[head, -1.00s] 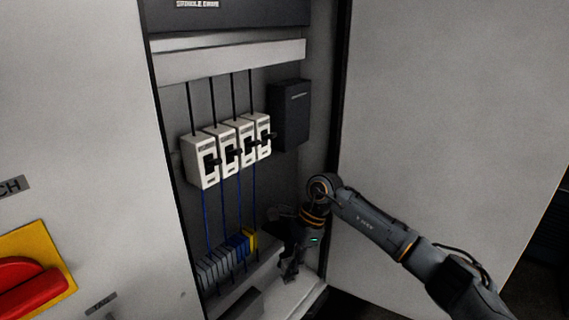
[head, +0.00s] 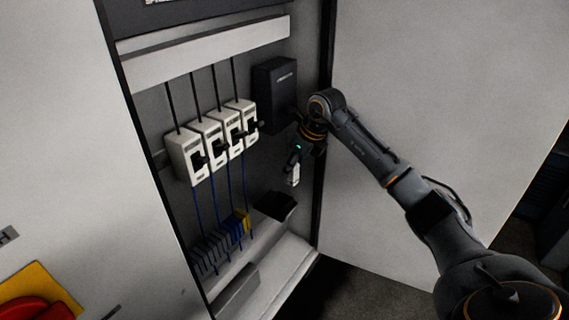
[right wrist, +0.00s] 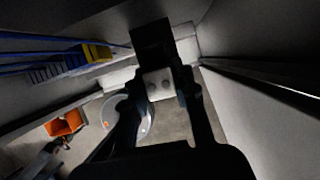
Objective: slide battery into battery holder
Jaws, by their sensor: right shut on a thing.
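My right gripper (head: 297,160) points down in front of the open cabinet's back panel. It is shut on a small pale block, which I take to be the battery (head: 293,175). A dark, tilted open piece (head: 275,206), perhaps the battery holder, is on the panel below and left of the gripper, apart from the battery. A dark piece (right wrist: 151,36) also shows beyond the fingertips in the wrist view. My left gripper is not in view.
White breakers (head: 212,143) and a black box (head: 275,95) are on the panel left of my arm. Terminal blocks (head: 220,245) sit lower, above the cabinet's pale bottom ledge (head: 285,268). The cabinet door (head: 430,120) is at right. The wrist view shows an orange bin (right wrist: 65,123).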

